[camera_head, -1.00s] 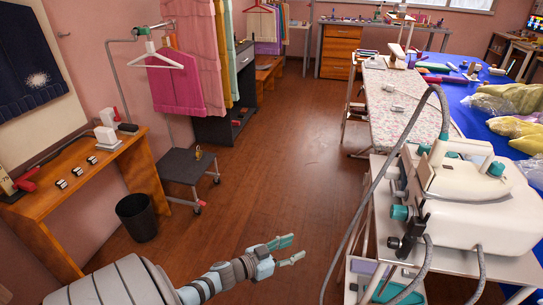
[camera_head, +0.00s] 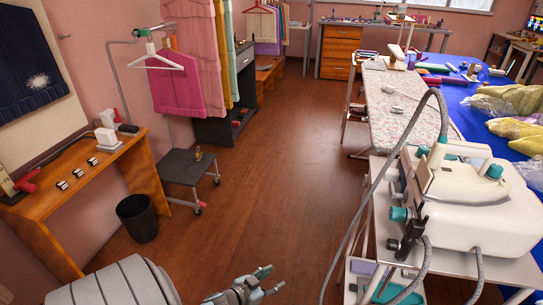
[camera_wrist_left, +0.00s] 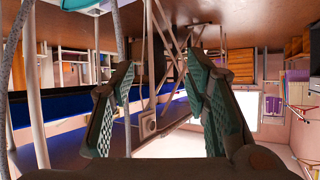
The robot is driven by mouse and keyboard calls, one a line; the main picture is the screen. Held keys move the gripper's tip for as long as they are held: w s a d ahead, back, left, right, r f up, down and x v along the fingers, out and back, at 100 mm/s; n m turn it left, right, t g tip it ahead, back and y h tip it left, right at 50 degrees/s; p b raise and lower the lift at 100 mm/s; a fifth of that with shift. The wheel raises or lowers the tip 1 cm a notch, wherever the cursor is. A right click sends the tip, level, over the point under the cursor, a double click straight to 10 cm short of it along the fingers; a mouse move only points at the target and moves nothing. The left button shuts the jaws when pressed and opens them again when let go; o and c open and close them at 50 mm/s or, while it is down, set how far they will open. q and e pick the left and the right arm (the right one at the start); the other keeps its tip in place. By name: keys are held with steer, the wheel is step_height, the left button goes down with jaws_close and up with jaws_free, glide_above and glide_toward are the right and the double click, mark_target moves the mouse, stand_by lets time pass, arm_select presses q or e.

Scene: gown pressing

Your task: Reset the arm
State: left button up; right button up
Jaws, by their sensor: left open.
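My left gripper (camera_head: 269,281) is at the bottom middle of the head view, over the wooden floor. Its fingers are apart and nothing is between them. In the left wrist view its two green-padded fingers (camera_wrist_left: 162,108) stand wide apart, with the room appearing upside down behind them. My right gripper is in neither view.
A steam iron station (camera_head: 470,205) on a white cart stands at right, its grey hose hanging to the floor. A wooden side table (camera_head: 100,180), a black bin (camera_head: 137,217) and a grey wheeled stool (camera_head: 187,167) are at left. The middle floor (camera_head: 270,180) is clear.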

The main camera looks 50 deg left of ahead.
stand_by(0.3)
arm_select(q)
steer(key=s+f+g+y, duration=0.2)
steer(key=s+f+g, duration=0.5)
steer(key=s+f, duration=0.65)
steer(key=s+d+f+g+p, duration=0.1)
steer(key=s+d+g, duration=0.1)
steer(key=s+d, duration=0.3)
steer(key=s+d+f+g+h, duration=0.1)
steer(key=s+d, duration=0.4)
steer(key=s, duration=0.8)
steer(key=shift+s+d+f+g+p, duration=0.25)
steer(key=shift+d+f+g+p, duration=0.15)
steer(key=shift+f+g, duration=0.2)
steer(key=shift+a, duration=0.1)
